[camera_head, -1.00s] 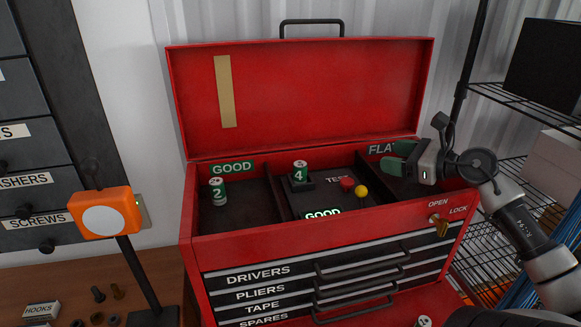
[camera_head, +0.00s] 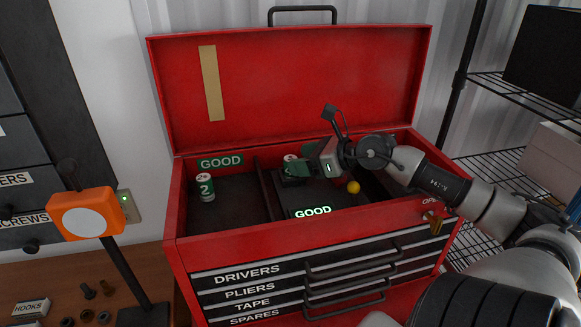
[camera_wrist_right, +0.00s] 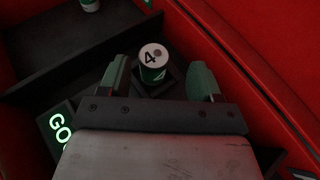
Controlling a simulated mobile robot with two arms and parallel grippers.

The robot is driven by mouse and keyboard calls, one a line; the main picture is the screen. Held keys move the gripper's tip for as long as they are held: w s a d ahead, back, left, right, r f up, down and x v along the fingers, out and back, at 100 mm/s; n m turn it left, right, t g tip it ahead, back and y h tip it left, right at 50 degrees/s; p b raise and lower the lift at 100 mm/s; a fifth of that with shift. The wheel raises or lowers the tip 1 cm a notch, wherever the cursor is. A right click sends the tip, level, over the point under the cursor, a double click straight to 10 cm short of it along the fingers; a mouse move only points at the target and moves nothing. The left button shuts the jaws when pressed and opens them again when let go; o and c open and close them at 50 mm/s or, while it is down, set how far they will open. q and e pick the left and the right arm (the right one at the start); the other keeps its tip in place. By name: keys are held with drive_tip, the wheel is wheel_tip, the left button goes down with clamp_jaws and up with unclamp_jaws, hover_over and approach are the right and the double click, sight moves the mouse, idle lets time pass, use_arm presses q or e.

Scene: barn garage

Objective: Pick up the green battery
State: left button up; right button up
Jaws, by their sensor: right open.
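A green battery with a white top marked 4 (camera_wrist_right: 152,60) stands upright in the dark square holder (camera_wrist_right: 158,80) of the tester. In the head view this battery (camera_head: 290,160) is partly hidden by my right gripper (camera_head: 297,164). My right gripper is open, and in the right wrist view its green fingers stand on either side of the battery, with gaps visible. Another green and white battery, marked 2 (camera_head: 205,187), stands in the left compartment under the GOOD label (camera_head: 221,162). My left gripper is not in view.
The red toolbox (camera_head: 225,245) has its lid (camera_head: 300,95) raised behind my gripper. A divider (camera_head: 268,190) separates the GOOD compartment from the tester. A lit GOOD display (camera_head: 313,211) and yellow ball (camera_head: 353,187) are near the gripper. An orange lamp-like device (camera_head: 85,212) stands left.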

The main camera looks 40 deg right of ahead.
drive_tip(key=shift+w+a+f+p, duration=0.25)
drive_tip(key=shift+w+a+p, duration=0.15)
drive_tip(key=shift+w+a, duration=0.35)
drive_tip(key=shift+x, duration=1.4)
drive_tip(key=shift+f, duration=0.1)
drive_tip(key=c, duration=1.1)
drive_tip(key=shift+c, duration=0.2)
